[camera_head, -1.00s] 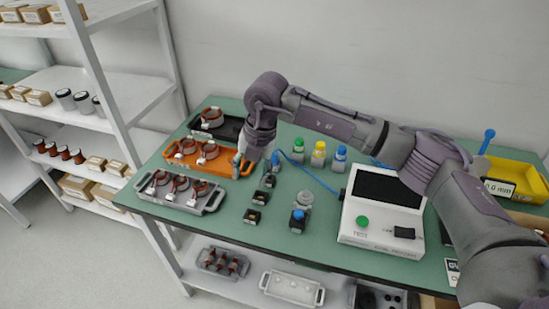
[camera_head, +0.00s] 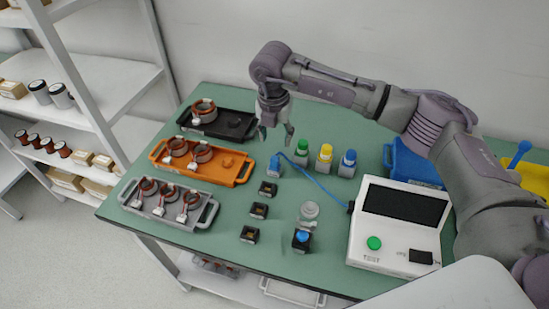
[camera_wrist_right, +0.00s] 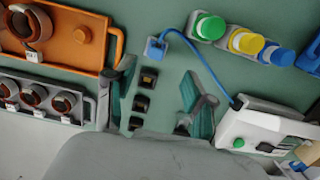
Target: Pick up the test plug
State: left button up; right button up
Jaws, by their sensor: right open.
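The test plug (camera_head: 275,163) is a small blue and grey block on the green table, with a blue cable running from it to the white tester (camera_head: 396,228). It also shows in the right wrist view (camera_wrist_right: 156,48), above the line of small black blocks. My right gripper (camera_head: 276,136) is open and empty. In the head view it hangs above the table, just behind the plug. In the wrist view its fingers (camera_wrist_right: 163,95) stand apart, with the plug beyond their tips and not between them. My left gripper is not in view.
Black (camera_head: 234,126), orange (camera_head: 242,174) and grey (camera_head: 205,216) trays with copper coils lie at left. Several small black blocks (camera_head: 259,210) lie in front. A blue bin (camera_head: 412,165) is behind the tester.

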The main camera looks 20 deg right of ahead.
aim_at(275, 156)
notch_tip(275, 156, down, 4)
jog(key=shift+w+d+r+p, duration=0.1)
jog(key=shift+w+p, duration=0.05)
jog(key=shift+p, duration=0.15)
jog(key=shift+w+f, duration=0.1)
jog(key=shift+f, duration=0.2)
notch_tip(275, 156, down, 3)
jog(key=shift+w+r+p, duration=0.1)
jog(key=shift+p, duration=0.8)
notch_tip(275, 156, down, 2)
jog(key=shift+w+f, duration=0.1)
jog(key=shift+w, duration=0.05)
jog(key=shift+f, duration=0.1)
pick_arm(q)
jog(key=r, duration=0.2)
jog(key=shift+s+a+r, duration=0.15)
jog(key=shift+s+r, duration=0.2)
pick_arm(e)
grip_shut()
